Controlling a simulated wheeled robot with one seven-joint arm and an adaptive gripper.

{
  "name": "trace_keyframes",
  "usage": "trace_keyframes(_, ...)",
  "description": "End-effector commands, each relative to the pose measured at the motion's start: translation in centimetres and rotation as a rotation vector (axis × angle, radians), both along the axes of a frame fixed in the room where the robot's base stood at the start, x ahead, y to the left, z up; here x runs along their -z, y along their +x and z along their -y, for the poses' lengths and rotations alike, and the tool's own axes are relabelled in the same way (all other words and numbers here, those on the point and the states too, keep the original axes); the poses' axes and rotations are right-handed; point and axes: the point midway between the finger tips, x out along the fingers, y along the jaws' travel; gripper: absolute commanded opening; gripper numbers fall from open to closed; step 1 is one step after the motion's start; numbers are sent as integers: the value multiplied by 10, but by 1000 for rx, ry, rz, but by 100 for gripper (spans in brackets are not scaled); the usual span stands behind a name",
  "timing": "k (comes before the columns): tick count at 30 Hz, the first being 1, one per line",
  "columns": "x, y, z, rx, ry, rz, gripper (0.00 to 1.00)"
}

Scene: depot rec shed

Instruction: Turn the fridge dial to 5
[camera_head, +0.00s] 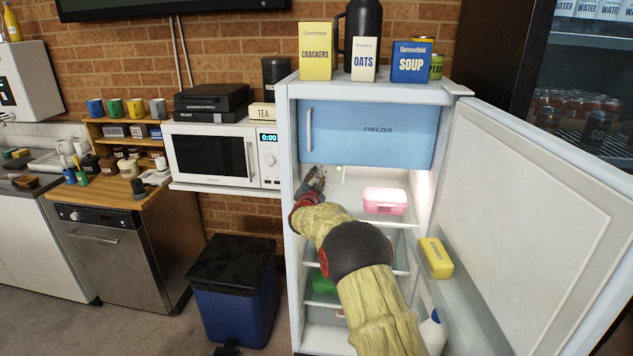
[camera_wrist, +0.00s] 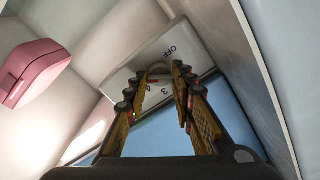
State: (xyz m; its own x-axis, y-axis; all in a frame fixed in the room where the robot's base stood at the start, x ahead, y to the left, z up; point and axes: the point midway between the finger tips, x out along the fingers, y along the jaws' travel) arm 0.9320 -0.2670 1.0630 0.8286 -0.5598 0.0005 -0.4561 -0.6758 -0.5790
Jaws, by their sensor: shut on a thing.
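The fridge (camera_head: 287,130) stands open, with its door (camera_head: 545,190) swung out to the right. My gripper (camera_head: 316,180) reaches inside, just below the blue freezer flap (camera_head: 380,130). In the wrist view my gripper (camera_wrist: 164,72) is shut on the dial (camera_wrist: 160,67), a small grey knob between the fingertips. The light dial panel (camera_wrist: 172,46) shows OFF above the knob and 3 and 4 below it. The other numbers and the dial's pointer are hidden or too small to read. In the head view the dial is hidden.
A pink lunch box (camera_head: 385,201) sits on the upper shelf, right of my gripper; it also shows in the wrist view (camera_wrist: 38,70). A yellow carton (camera_head: 436,258) is in the door. The fridge's walls lie close around my gripper. A microwave (camera_head: 215,157) is left of the fridge.

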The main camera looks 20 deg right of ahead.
Motion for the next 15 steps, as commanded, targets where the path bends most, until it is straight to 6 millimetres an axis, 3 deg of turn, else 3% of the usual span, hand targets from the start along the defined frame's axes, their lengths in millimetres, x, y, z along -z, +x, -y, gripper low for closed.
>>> trace_keyframes(13,3,0,0,-1,10,1,0)
trace_keyframes(14,3,0,0,-1,10,1,26)
trace_keyframes(15,3,0,0,-1,10,1,29)
